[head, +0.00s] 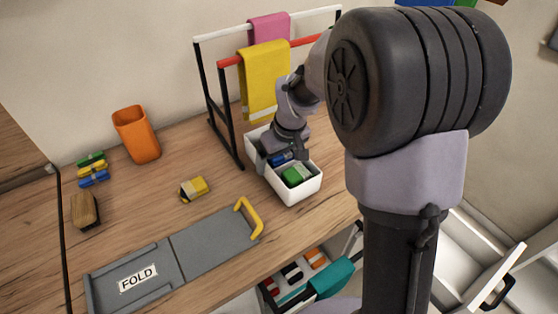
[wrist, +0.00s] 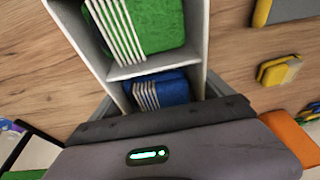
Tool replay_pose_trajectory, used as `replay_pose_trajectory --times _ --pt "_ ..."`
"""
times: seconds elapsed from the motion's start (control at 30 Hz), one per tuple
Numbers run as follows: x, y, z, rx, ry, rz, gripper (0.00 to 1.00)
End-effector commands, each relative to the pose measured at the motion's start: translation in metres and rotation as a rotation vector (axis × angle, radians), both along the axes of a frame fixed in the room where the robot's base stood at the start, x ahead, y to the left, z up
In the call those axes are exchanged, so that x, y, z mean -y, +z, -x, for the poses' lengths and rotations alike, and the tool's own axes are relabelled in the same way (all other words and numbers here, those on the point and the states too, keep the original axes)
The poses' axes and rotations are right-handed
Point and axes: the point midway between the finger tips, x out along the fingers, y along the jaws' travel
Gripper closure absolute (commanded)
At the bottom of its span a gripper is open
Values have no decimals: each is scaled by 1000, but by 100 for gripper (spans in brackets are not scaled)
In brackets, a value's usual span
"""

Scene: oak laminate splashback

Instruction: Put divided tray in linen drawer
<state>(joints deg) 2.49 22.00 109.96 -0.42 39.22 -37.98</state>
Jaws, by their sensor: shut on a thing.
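The white divided tray (head: 293,193) is at the counter's right part, by the towel rack. A green folded cloth (head: 297,175) with pale edges lies in its near compartment and a blue one (head: 281,158) in the compartment by my gripper. My gripper (head: 285,143) is shut on the tray, its fingers at both side walls in the wrist view (wrist: 160,104). I cannot tell whether the tray touches the counter. Below the counter's front edge is an open drawer (head: 268,290) with coloured folded cloths; a white drawer (head: 470,262) stands open at right. Neither shows a linen label.
A grey FOLD board (head: 205,245) with a yellow handle lies in front. A yellow sponge-like block (head: 194,188), a brush (head: 85,209), coloured clips (head: 92,170) and an orange cup (head: 137,134) are to the left. The towel rack (head: 213,104) stands behind the tray.

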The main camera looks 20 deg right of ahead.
Motion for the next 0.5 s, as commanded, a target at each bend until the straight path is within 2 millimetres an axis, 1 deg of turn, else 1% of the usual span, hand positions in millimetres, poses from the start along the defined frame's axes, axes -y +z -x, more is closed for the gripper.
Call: replay_pose_trajectory --times 0.03,0.17,0.37,0.47,0.5 --pt "0 7 0 1 0 0 59" --pt "0 18 0 0 0 -1 59" --pt "1 17 22 -1 0 0 59" --pt "1 19 38 0 0 -1 59" --pt "1 20 46 -1 0 0 59"
